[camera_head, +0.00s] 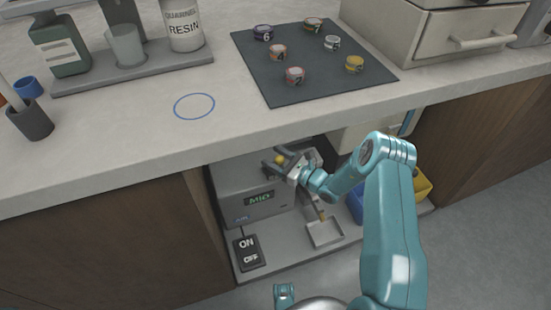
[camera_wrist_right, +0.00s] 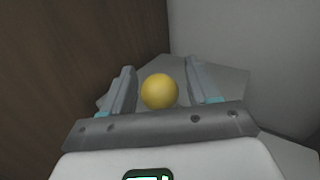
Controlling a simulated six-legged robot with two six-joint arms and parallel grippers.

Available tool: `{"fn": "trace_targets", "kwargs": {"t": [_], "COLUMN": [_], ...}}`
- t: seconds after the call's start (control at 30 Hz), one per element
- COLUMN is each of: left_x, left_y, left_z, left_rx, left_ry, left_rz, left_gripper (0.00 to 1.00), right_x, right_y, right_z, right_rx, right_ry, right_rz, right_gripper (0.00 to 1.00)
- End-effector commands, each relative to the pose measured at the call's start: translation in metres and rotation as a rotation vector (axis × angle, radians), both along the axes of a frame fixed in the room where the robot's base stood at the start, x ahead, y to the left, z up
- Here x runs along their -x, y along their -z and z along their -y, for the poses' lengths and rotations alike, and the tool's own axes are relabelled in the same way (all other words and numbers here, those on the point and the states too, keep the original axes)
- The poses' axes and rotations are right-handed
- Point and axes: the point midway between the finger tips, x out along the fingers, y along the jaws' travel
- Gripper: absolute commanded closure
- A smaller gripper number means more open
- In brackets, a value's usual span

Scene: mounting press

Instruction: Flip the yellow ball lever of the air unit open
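The yellow ball of the lever (camera_head: 280,159) shows at the top of the grey air unit (camera_head: 228,183), under the counter. The unit has a green display reading MID (camera_head: 259,198). My right gripper (camera_head: 277,157) reaches in under the counter edge, with its fingers around the ball. In the right wrist view the ball (camera_wrist_right: 160,91) sits between the two open fingers, with a gap on each side. The lever's stem is hidden.
An ON/OFF switch (camera_head: 248,252) and a small tray (camera_head: 324,232) stand on the lower shelf. Blue and yellow bins (camera_head: 421,186) are at the right. The counter (camera_head: 150,135) overhangs the unit; a dark mat (camera_head: 315,85) with several small tins lies on top.

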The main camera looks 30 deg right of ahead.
Motion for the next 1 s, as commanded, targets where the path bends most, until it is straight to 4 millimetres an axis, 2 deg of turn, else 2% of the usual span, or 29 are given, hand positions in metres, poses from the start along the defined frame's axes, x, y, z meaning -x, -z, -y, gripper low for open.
{"fn": "trace_targets", "kwargs": {"t": [0.03, 0.17, 0.2, 0.37, 0.57, 0.7, 0.93, 0.97, 1.0], "left_x": [0.0, 0.0, 0.0, -0.001, -0.006, -0.005, -0.005, -0.005, -0.005], "left_y": [0.0, 0.0, 0.0, 0.008, 0.031, 0.024, 0.024, 0.024, 0.024], "left_z": [0.0, 0.0, 0.0, -0.001, -0.005, -0.005, -0.005, -0.005, -0.005], "left_rx": [0.0, 0.0, 0.0, 0.0, -0.004, -0.004, -0.004, -0.004, -0.004], "left_ry": [0.0, 0.0, 0.001, -0.002, -0.02, -0.021, -0.02, -0.02, -0.02], "left_rz": [0.0, 0.0, 0.0, 0.002, 0.01, 0.01, 0.009, 0.009, 0.009], "left_gripper": [1.0, 1.0, 1.0, 1.0, 1.0, 1.0, 1.0, 1.0, 1.0], "right_x": [0.0, 0.0, 0.001, 0.005, 0.022, 0.031, 0.032, 0.032, 0.032], "right_y": [0.0, 0.0, 0.0, 0.007, 0.019, 0.019, 0.02, 0.02, 0.02], "right_z": [0.0, 0.0, 0.0, -0.001, -0.005, -0.007, -0.007, -0.007, -0.007], "right_rx": [0.0, 0.0, 0.0, 0.007, 0.047, 0.052, 0.052, 0.051, 0.051], "right_ry": [0.0, 0.0, 0.0, -0.001, 0.0, 0.001, 0.0, 0.0, 0.0], "right_rz": [0.0, 0.0, 0.0, 0.034, 0.208, 0.218, 0.217, 0.215, 0.215], "right_gripper": [0.56, 0.98, 1.0, 1.0, 1.0, 1.0, 1.0, 0.62, 0.49]}}
